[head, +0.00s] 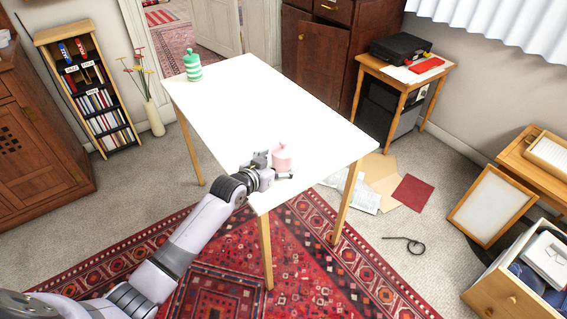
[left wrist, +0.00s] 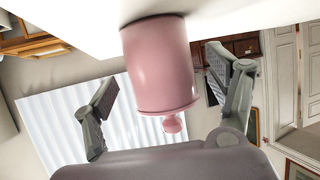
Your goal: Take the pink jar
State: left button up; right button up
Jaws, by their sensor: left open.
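The pink jar (head: 282,158) stands upright near the front end of the white table (head: 255,105). It has a lid with a small knob. In the left wrist view, which is upside down, the pink jar (left wrist: 160,65) fills the middle. My left gripper (head: 276,168) is open at the jar, low beside the tabletop. Its two fingers (left wrist: 160,88) stand on either side of the jar, with a visible gap on each side. My right gripper is not in view.
A green and white striped jar (head: 192,67) stands at the far left corner of the table. The rest of the tabletop is clear. A side table with a black device (head: 400,48) stands behind right. Papers (head: 378,175) and a dark cable (head: 405,243) lie on the floor.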

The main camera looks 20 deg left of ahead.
pick_arm(q)
jog(key=shift+x, duration=1.2)
jog(key=shift+c, duration=0.3)
jog(key=c, duration=1.4)
